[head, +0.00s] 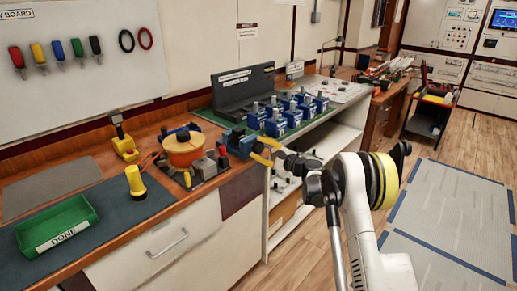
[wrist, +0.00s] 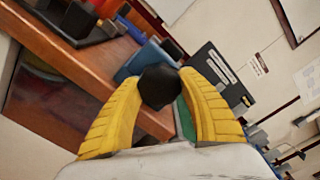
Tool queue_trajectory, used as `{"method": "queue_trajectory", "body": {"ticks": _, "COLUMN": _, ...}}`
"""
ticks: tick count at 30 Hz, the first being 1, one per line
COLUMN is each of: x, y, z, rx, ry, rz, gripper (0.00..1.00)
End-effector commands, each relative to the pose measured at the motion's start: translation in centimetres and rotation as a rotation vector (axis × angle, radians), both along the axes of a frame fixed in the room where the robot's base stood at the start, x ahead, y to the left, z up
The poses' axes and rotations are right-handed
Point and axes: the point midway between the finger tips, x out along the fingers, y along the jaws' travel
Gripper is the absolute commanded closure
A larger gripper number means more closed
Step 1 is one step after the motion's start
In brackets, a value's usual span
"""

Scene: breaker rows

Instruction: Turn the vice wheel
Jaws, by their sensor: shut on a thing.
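The blue vice (head: 236,143) stands at the right front end of the wooden bench in the head view. It also shows in the wrist view as a blue body (wrist: 143,60) behind the fingers. A round black knob (wrist: 160,88), seemingly part of the vice wheel, sits between my yellow fingers in the wrist view. My gripper (head: 264,150) is at the right side of the vice, shut on this knob. The rest of the wheel is hidden by the fingers and the knob.
An orange round spool (head: 184,148), a yellow torch (head: 135,182) and a green DONE tray (head: 58,226) are on the bench left of the vice. Several blue breakers (head: 276,124) stand in rows behind my gripper. The floor at right (head: 455,215) is clear.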

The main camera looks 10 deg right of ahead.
Motion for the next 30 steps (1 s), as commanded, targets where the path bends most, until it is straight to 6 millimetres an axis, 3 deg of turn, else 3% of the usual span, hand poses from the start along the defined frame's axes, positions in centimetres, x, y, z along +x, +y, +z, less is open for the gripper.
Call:
{"method": "queue_trajectory", "body": {"ticks": 10, "x": 0.06, "y": -0.03, "z": 0.10, "rx": -0.119, "ry": -0.088, "rz": -0.001, "gripper": 0.84}}
{"method": "queue_trajectory", "body": {"ticks": 27, "x": 0.06, "y": -0.03, "z": 0.10, "rx": -0.143, "ry": -0.104, "rz": -0.001, "gripper": 0.84}}
{"method": "queue_trajectory", "body": {"ticks": 28, "x": 0.06, "y": -0.04, "z": 0.10, "rx": -0.143, "ry": -0.104, "rz": -0.001, "gripper": 0.48}}
{"method": "queue_trajectory", "body": {"ticks": 30, "x": 0.05, "y": -0.03, "z": 0.10, "rx": -0.143, "ry": -0.104, "rz": -0.001, "gripper": 0.31}}
